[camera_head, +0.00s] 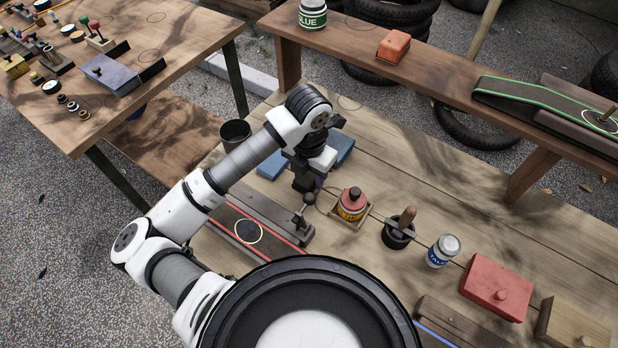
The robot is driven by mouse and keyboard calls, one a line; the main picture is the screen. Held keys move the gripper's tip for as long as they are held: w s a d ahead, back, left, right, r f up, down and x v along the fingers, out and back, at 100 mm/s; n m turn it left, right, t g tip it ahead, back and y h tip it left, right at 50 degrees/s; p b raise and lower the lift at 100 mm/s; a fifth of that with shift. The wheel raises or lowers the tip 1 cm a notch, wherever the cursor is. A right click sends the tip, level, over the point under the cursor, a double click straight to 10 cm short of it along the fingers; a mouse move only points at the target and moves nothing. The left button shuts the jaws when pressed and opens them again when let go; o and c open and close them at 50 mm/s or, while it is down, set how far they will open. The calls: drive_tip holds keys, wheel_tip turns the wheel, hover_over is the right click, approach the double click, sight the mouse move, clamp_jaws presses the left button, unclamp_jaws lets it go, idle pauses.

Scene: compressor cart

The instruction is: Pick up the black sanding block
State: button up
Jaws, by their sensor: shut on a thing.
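My gripper (307,190) points down over the middle bench. It is shut on a small knob-like part above a dark block, which looks like the black sanding block (299,224). The block is at the right end of a dark strip (226,222) with a red edge and a pale circle. My gripper and wrist cover part of this spot. I cannot tell whether the block touches the strip or is lifted.
An orange-capped jar (352,204), a black pot with a wooden handle (398,230), a blue-labelled can (442,251) and a red block (496,288) stand to the right. Blue pieces (272,166) lie behind my gripper. A black cup (235,133) stands at the left.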

sight(309, 174)
wheel_tip(309, 174, up, 18)
drive_tip(key=b, duration=0.2)
drive_tip(key=shift+b, duration=0.4)
drive_tip(key=o, duration=0.4)
drive_tip(key=c, duration=0.3)
